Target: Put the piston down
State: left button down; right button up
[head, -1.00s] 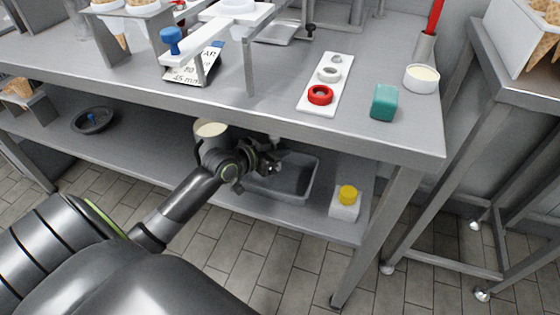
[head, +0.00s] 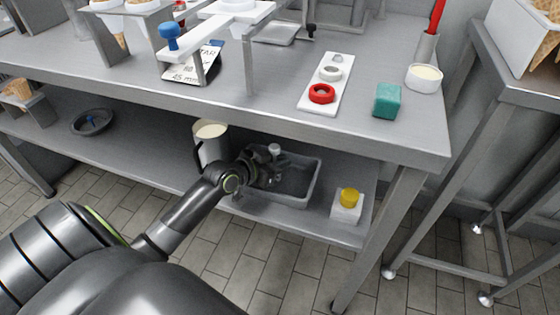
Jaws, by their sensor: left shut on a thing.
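My left gripper (head: 264,172) reaches under the worktop, over the left part of a grey tray (head: 316,184) on the lower shelf. It is shut on the piston (head: 274,150), of which only a small pale knob shows above the fingers. The rest of the piston is hidden by the gripper, and I cannot tell whether it touches the tray's floor. My right gripper is not in view.
A white block with a yellow cap (head: 348,198) stands right of the tray. A dark dish (head: 92,121) lies at the shelf's left. The worktop edge (head: 300,129) runs above my arm.

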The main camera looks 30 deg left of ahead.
pick_arm(q)
jog(key=shift+f, duration=0.1)
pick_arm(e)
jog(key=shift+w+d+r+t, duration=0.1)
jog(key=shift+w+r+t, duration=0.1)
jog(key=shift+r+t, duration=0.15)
pick_arm(q)
jog(key=c, duration=1.5)
grip_release()
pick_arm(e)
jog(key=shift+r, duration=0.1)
